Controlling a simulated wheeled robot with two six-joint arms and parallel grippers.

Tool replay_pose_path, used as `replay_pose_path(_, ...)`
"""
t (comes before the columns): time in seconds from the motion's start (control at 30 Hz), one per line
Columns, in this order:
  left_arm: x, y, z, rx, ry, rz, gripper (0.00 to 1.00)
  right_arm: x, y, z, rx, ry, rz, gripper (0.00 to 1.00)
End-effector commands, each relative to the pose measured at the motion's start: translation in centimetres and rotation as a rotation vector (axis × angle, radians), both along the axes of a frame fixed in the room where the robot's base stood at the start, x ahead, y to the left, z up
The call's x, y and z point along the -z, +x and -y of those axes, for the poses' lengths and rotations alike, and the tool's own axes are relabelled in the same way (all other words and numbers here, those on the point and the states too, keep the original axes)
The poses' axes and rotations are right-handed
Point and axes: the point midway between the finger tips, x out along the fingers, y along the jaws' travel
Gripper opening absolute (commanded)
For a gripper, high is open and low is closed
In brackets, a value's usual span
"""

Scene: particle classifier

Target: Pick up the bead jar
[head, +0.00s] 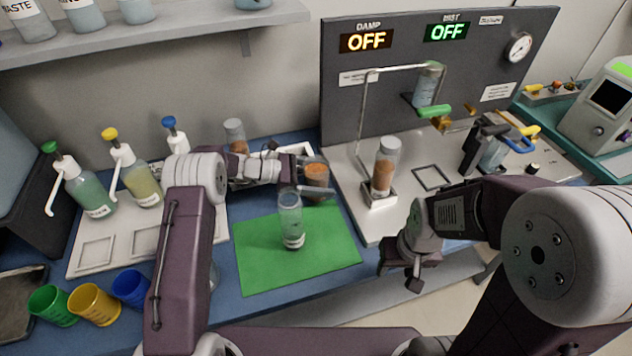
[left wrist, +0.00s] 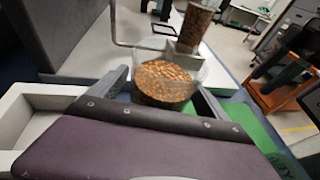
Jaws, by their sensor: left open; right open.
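A clear open jar of orange-brown beads (head: 316,172) stands beside the far edge of the green mat. It also shows in the left wrist view (left wrist: 168,82), upright between my fingers. My left gripper (head: 312,178) is open, with one finger on each side of this jar; contact cannot be told. My right gripper (head: 402,268) is open and empty, low in front of the bench, away from the jars.
A clear jar (head: 290,222) stands on the green mat (head: 265,262). A taller brown-filled jar (head: 384,165) stands on the grey station at right. Another jar (head: 235,135) is behind my left arm. Pump bottles (head: 78,188) and cups (head: 93,303) are at left.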

Motion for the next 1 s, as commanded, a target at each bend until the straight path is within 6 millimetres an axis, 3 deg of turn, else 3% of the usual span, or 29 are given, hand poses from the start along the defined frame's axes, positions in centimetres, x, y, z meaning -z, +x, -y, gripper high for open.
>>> replay_pose_path(0.1, 0.37, 0.09, 1.12, 0.001, 0.0, 0.0, 0.87, 0.03, 0.0, 0.0, 0.0, 0.0, 0.0, 0.48)
replay_pose_path(0.3, 0.39, 0.15, 1.19, 0.0, 0.0, 0.0, 0.87, 0.03, -0.01, 0.0, 0.0, 0.0, 0.0, 0.48)
replay_pose_path(0.37, 0.38, 0.15, 1.19, 0.0, 0.0, 0.0, 0.73, 0.03, -0.01, 0.0, 0.0, 0.0, 0.0, 0.48)
replay_pose_path(0.6, 0.38, 0.15, 1.18, 0.0, 0.0, 0.0, 0.07, 0.03, -0.01, 0.0, 0.0, 0.0, 0.0, 0.48)
replay_pose_path(1.0, -0.14, 0.18, 1.18, 0.0, -0.001, 0.002, 0.05, -0.04, 0.0, 0.0, 0.0, 0.0, 0.0, 0.48)
